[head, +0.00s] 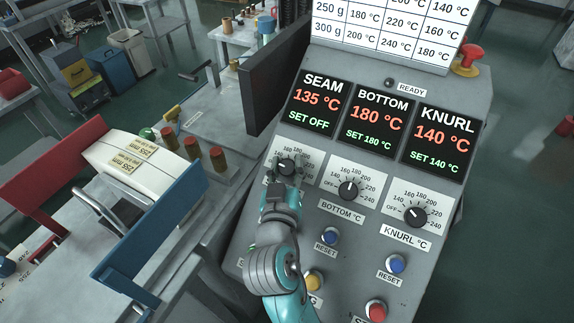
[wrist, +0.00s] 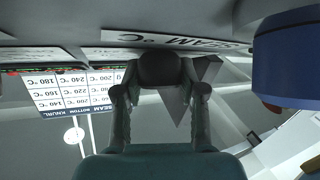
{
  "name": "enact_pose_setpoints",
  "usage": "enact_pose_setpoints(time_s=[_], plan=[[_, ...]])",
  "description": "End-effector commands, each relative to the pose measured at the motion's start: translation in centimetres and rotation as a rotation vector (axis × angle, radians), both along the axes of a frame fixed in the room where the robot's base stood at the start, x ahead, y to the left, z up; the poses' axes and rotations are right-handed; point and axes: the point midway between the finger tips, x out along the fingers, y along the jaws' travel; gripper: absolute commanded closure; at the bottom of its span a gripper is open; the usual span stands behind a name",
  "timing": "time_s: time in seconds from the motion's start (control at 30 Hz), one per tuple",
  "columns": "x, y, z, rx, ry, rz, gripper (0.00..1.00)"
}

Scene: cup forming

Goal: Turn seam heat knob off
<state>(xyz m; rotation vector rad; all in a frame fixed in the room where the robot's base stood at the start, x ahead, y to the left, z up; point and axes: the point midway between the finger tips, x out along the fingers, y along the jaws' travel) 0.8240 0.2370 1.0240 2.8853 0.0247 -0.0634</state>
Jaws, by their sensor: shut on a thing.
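The seam heat knob (head: 287,167) is a small dark knob on the left dial of the sloped control panel (head: 340,275). In the wrist view the dark round knob (wrist: 162,68) sits between the two fingers. My gripper (head: 285,176) is shut on it. The knob's pointer is too hidden by the fingers to read. The seam display (head: 316,103) shows 135 °C and "SET OFF". The "SEAM °C" label (wrist: 180,41) is upside down in the wrist view.
The bottom knob (head: 348,189) and knurl knob (head: 415,216) stand to the right, with displays set at 180 and 140 °C. Blue reset buttons (head: 330,236), a yellow button (head: 314,280) and a red button (head: 376,311) lie lower. A dark upright plate (head: 275,75) borders the panel's left.

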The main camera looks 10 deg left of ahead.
Motion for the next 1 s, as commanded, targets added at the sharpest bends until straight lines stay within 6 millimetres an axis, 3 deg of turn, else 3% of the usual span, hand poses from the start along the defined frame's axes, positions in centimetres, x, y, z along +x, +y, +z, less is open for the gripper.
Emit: enact_pose_setpoints(time_s=[0.5,0.53,0.6,1.0], plan=[[0.0,0.03,-0.06,-0.013,0.006,0.02,0.95],[0.0,0.03,-0.06,-0.013,0.006,0.02,0.53],[0.0,0.03,-0.06,-0.013,0.006,0.02,0.35],[-0.41,0.03,-0.02,-0.013,0.006,0.02,0.34]])
